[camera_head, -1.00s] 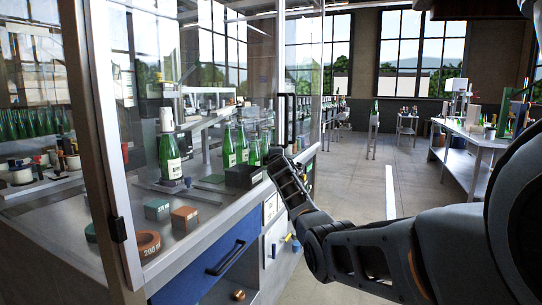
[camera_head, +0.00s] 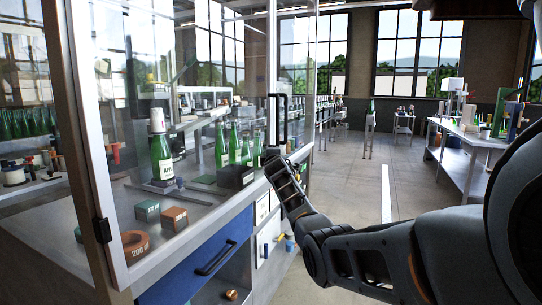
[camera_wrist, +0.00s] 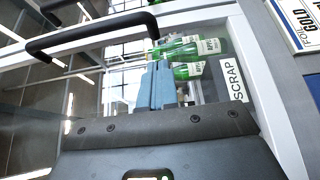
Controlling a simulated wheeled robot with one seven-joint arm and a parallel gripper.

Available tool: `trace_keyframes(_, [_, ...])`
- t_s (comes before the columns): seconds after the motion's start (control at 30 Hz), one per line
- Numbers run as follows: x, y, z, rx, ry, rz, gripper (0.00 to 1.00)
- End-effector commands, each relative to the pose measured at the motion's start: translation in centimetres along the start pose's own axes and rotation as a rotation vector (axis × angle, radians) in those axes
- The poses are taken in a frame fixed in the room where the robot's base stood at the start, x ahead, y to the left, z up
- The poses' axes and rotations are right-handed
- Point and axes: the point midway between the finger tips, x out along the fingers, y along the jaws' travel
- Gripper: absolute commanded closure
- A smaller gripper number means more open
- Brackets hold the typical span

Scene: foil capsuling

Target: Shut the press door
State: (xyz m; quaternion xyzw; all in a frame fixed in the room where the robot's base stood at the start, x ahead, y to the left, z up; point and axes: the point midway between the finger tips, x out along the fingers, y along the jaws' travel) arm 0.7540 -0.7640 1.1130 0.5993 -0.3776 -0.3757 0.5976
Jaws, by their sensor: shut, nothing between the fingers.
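The press door (camera_head: 205,110) is a large clear panel in a metal frame, at the left of the head view. Its upright black handle (camera_head: 285,120) is near the panel's right side. I cannot tell whether the door sits flush with its frame. My gripper (camera_head: 271,153) is just below the handle's lower end, in front of the panel. In the wrist view, the blue fingertips (camera_wrist: 156,68) are together and empty. The black handle (camera_wrist: 95,32) crosses the upper left there, its near end just beyond the fingertips. Contact cannot be made out.
Behind the panel stand green bottles (camera_head: 161,158), a dark box (camera_head: 235,177) and small blocks on the counter. A blue drawer (camera_head: 195,275) is below. A SCRAP label (camera_wrist: 234,80) shows in the wrist view. Open floor (camera_head: 350,195) lies right, before a side table (camera_head: 470,138).

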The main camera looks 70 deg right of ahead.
Motion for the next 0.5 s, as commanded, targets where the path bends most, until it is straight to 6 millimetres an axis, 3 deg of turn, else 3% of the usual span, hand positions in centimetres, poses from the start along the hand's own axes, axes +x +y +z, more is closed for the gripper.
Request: trace_keyframes(0.5, [-3.6, -0.3, 6.5, 0.002, -0.011, -0.004, 1.00])
